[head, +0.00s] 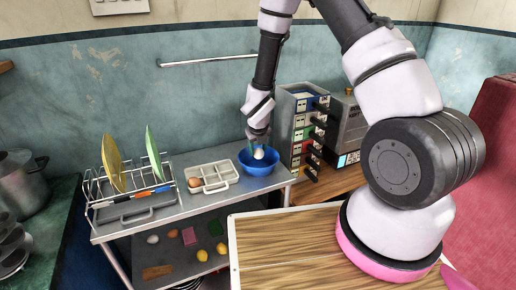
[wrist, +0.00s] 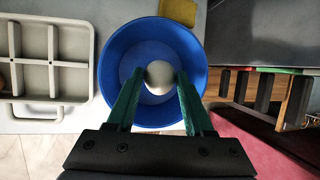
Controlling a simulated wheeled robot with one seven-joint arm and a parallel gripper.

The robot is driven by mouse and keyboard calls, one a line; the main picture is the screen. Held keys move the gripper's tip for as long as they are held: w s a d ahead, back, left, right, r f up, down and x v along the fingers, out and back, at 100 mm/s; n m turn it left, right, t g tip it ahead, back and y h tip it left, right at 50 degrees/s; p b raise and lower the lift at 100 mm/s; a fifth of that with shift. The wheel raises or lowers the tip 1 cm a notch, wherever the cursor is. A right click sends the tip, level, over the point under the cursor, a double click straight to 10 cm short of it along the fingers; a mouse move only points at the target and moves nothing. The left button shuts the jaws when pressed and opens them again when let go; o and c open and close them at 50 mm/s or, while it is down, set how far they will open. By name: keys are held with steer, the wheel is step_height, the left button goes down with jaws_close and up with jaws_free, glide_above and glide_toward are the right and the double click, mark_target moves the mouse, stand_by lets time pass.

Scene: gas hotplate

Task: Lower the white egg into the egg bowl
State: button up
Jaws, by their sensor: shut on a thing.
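The white egg (wrist: 160,77) is between the green fingertips of my gripper (wrist: 159,80), which is shut on it. The blue egg bowl (wrist: 121,48) lies around and below the egg in the wrist view. In the head view, the egg (head: 259,154) shows over the blue bowl (head: 258,169), which stands at the right end of the metal shelf top. My gripper (head: 258,150) points down over the bowl. I cannot tell whether the egg touches the bowl's floor.
An egg tray (head: 213,176) with a brown egg (head: 194,182) stands left of the bowl. A dish rack (head: 130,207) with plates is farther left. A drawer unit (head: 301,122) stands close on the bowl's right. A yellow item (wrist: 178,11) lies beside the bowl.

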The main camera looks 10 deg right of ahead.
mark_target(258, 152)
steer(key=shift+f, duration=1.85)
stand_by(0.7)
stand_by(0.4)
steer(key=o, duration=0.9)
steer(key=shift+r, duration=0.1)
steer(key=d+v, duration=0.1)
steer(key=v, duration=0.9)
steer(key=s+d+r+m+h, duration=0.1)
steer(key=s+d+r+m, duration=0.1)
steer(key=d+r+m, duration=0.45)
steer(key=s+d+r+m+t+h, duration=0.1)
steer(key=d+r+m, duration=0.2)
steer(key=r+m, duration=0.65)
steer(key=s+d+r+m+h, duration=0.1)
steer(key=s+d+r+m, duration=0.1)
steer(key=d+r+m, duration=0.45)
steer(key=s+a+r+m+y, duration=0.1)
steer(key=s+r+m+y, duration=0.1)
steer(key=s+r+m, duration=0.3)
steer(key=s+a+r+m+t+y, duration=0.1)
steer(key=s+r+m, duration=0.3)
steer(key=m, duration=0.5)
steer(key=s+a+r+m+y, duration=0.2)
steer(key=s+r+m, duration=0.3)
steer(key=s+m, duration=0.2)
steer(key=shift+s+a+r+y, duration=0.1)
steer(key=shift+s+r+y, duration=0.2)
steer(key=shift+s+r, duration=0.1)
